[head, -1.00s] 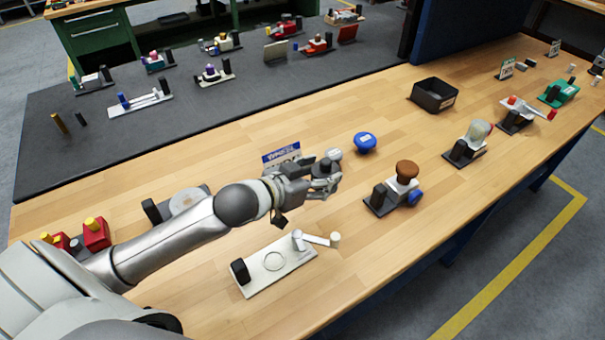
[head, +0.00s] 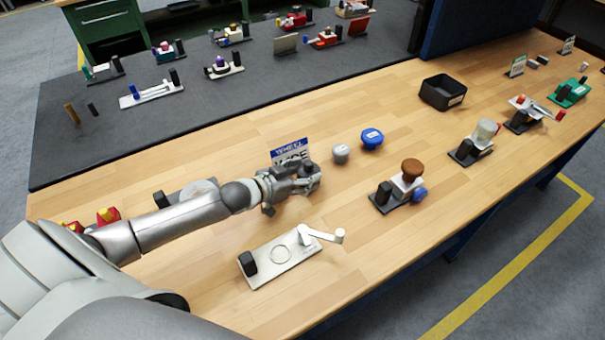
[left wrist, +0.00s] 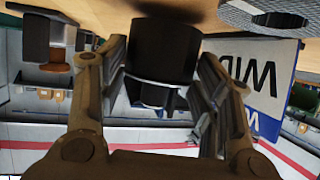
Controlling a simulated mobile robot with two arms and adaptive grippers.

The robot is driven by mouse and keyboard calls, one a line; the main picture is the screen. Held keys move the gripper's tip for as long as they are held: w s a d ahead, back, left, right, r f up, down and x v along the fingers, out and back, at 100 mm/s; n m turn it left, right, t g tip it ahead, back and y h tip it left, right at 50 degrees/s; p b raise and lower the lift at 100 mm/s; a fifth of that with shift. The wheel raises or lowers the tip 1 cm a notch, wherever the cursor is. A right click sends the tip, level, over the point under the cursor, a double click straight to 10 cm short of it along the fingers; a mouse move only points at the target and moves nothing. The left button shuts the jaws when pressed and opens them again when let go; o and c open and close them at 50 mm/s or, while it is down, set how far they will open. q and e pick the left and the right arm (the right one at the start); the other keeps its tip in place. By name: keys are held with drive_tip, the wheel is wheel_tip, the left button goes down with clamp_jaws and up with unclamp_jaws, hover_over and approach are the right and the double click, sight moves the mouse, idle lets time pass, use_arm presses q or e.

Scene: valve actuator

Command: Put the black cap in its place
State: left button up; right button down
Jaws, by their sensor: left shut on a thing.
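My left gripper (head: 312,180) is over the wooden bench, in front of the blue-and-white sign. In the left wrist view its two fingers (left wrist: 165,85) are on either side of the black cap (left wrist: 165,48), a dark cylinder with a narrower stem. The gripper is shut on this cap. In the head view the fingers mostly hide the cap. A silver base plate (head: 296,262) with a ring mark, a white lever (head: 322,235) and a black block (head: 248,263) lies nearer me, below the gripper. My right gripper is not in view.
A grey knob (head: 341,153) and a blue knob (head: 372,138) stand just right of the sign (head: 290,151). A brown-topped valve (head: 410,172) is further right. A black bin (head: 442,92) stands at the back. Bare wood lies between the gripper and the silver plate.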

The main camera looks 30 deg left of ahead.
use_arm(q)
drive_tip(key=shift+f, duration=0.4)
drive_tip(key=shift+f, duration=0.2)
drive_tip(key=o, duration=1)
drive_tip(key=shift+r, duration=0.1)
drive_tip(key=shift+r, duration=0.15)
drive_tip(key=shift+s, duration=0.25)
drive_tip(key=shift+b+v, duration=0.4)
drive_tip(key=shift+v, duration=5.35)
